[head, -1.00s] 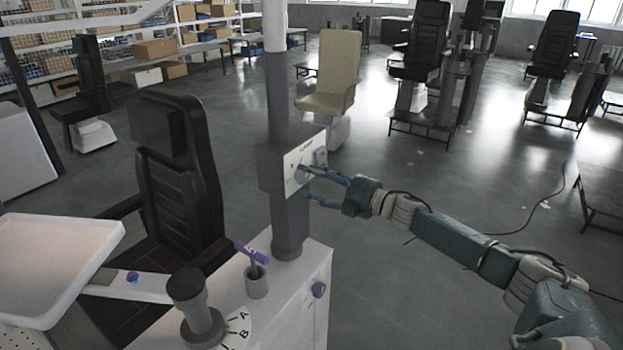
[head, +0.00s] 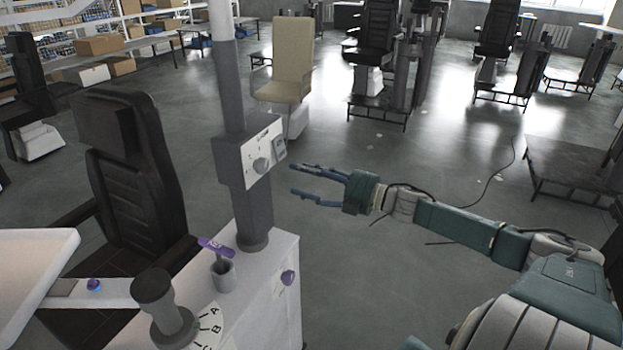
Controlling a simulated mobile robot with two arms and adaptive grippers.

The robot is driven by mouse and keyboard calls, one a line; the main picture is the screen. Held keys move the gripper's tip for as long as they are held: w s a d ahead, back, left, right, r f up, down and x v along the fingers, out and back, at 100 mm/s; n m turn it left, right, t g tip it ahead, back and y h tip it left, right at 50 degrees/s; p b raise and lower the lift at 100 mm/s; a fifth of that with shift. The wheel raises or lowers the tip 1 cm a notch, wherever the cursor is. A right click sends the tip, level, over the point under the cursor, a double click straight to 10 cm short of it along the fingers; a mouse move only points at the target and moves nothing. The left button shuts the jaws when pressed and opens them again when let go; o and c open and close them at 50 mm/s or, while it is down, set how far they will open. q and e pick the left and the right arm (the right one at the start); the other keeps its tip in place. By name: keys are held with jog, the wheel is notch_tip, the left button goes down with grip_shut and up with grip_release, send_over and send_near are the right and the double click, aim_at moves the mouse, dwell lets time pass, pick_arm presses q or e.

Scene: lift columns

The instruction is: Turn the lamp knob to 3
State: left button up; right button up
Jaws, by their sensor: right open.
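The lamp control box (head: 250,158) is a grey box with a white front plate, fixed on a grey column. The round grey lamp knob (head: 261,165) sits on that plate, with small marks around it that are too small to read. A switch (head: 279,145) is to the right of the knob. My right gripper (head: 304,182) is open and empty, to the right of the box. Its blue fingers point left toward the plate and are apart from the knob. My left gripper is not in view.
A black chair (head: 130,170) and white tray (head: 35,265) are left. Open floor lies right of the column.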

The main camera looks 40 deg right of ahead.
jog(key=shift+v, duration=1)
jog(key=s+d+f+m+g+h+b, duration=0.1)
jog(key=s+d+f+m+h, duration=0.15)
jog(key=f, duration=0.65)
jog(key=s+d+f+m+h+b, duration=0.1)
jog(key=d+f+m+h, duration=0.15)
jog(key=f, duration=0.65)
jog(key=s+d+f+m+g+h+b, duration=0.15)
jog(key=d+f, duration=0.25)
jog(key=f, duration=0.4)
jog(key=s+a+f+m+g+h+b, duration=0.15)
jog(key=s+f, duration=0.25)
jog(key=f, duration=0.4)
jog(key=s+a+f+m+g, duration=0.1)
jog(key=s+f+m, duration=0.1)
jog(key=s+f, duration=0.4)
jog(key=s+a+f+m+g+h, duration=0.1)
jog(key=s+f, duration=0.2)
jog(key=f, duration=0.6)
jog(key=s+a+f+m+g+y+b, duration=0.1)
jog(key=s+a+f+m+g+b, duration=0.4)
jog(key=s+a+f, duration=1.65)
jog(key=s+a+f+n+g+y, duration=0.1)
jog(key=s+a+f+g, duration=0.3)
jog(key=s+a, duration=0.5)
notch_tip(320, 180, down, 2)
jog(key=shift+s+f+n+g+p, duration=0.1)
jog(key=shift+s+n+g+p, duration=0.2)
jog(key=shift+s+n, duration=0.3)
